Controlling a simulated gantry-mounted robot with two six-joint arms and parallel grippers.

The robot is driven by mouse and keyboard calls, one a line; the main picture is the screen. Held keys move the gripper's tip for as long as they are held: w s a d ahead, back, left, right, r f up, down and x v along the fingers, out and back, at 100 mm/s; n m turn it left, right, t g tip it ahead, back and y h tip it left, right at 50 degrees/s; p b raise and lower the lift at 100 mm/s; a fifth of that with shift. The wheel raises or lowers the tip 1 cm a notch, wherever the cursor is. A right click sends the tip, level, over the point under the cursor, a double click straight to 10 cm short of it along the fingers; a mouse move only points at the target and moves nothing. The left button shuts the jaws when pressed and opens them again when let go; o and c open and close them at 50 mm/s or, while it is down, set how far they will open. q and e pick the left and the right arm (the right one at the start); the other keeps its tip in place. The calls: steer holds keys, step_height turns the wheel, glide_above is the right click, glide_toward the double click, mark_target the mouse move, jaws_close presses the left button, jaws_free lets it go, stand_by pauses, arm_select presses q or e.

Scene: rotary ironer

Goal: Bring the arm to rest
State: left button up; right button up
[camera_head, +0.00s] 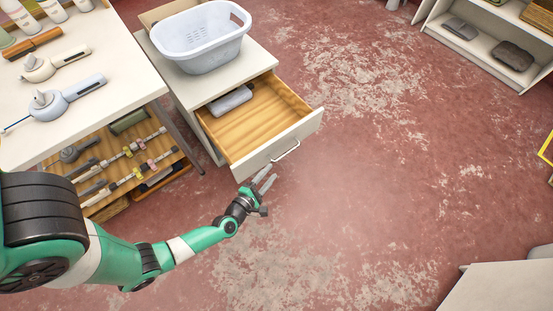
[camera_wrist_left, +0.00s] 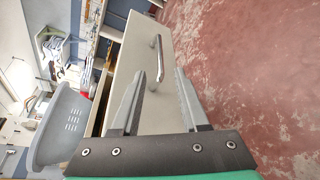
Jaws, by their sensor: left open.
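My left arm (camera_head: 190,242) comes in from the left in the head view. Its gripper (camera_head: 266,180) is open and empty, just in front of the pulled-out drawer (camera_head: 283,108). In the left wrist view the two fingers of the left gripper (camera_wrist_left: 157,95) are spread apart. The drawer's metal handle (camera_wrist_left: 158,58) shows beyond and between the fingertips, with nothing gripped. The handle also shows in the head view (camera_head: 286,151) beside the fingers. My right gripper is in neither view.
A grey object (camera_head: 230,100) lies in the open drawer. A white basket (camera_head: 201,38) stands on the cabinet top. A table with tools (camera_head: 110,55) is at left, with a wooden shelf below. The red floor (camera_head: 370,170) to the right is clear.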

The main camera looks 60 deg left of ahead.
arm_select(q)
steer(key=shift+s+d+r, duration=0.1)
steer(key=shift+s+d, duration=0.05)
steer(key=shift+s, duration=0.15)
stand_by(0.4)
